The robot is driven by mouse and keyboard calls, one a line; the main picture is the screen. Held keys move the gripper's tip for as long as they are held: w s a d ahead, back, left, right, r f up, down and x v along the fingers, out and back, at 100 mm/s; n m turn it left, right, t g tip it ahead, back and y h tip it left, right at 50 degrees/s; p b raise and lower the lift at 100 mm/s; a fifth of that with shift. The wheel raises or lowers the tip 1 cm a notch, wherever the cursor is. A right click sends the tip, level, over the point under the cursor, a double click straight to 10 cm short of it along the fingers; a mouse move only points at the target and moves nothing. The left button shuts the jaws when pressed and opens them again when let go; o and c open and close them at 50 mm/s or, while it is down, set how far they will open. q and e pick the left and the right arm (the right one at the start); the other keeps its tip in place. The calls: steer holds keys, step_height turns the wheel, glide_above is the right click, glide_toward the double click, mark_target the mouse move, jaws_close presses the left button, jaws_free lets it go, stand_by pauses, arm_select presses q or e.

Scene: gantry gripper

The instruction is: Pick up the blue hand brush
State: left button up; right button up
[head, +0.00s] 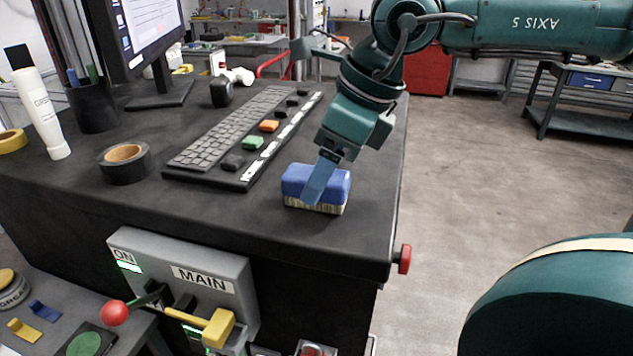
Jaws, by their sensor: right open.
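The blue hand brush (338,188) lies on the dark cabinet top near its front right corner, its blue body up and its pale bristles down. My right gripper (320,192) reaches down over the brush from the upper right. Its near finger covers part of the brush's front side; the far finger is hidden. The gripper is open, and I cannot tell whether a finger touches the brush. My left gripper is not in view.
A keyboard (223,131) with coloured buttons lies left of the brush. A black tape roll (124,164), a white bottle (41,105) and a monitor (150,30) stand further left. A red knob (404,259) sticks out at the cabinet's right side. The switch box (185,285) is on the front.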

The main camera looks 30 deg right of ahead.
steer(key=shift+x, duration=1.45)
steer(key=shift+r, duration=0.1)
steer(key=shift+c, duration=0.4)
steer(key=c, duration=1)
step_height(320, 180, up, 10)
steer(key=o, duration=0.5)
steer(key=c, duration=0.4)
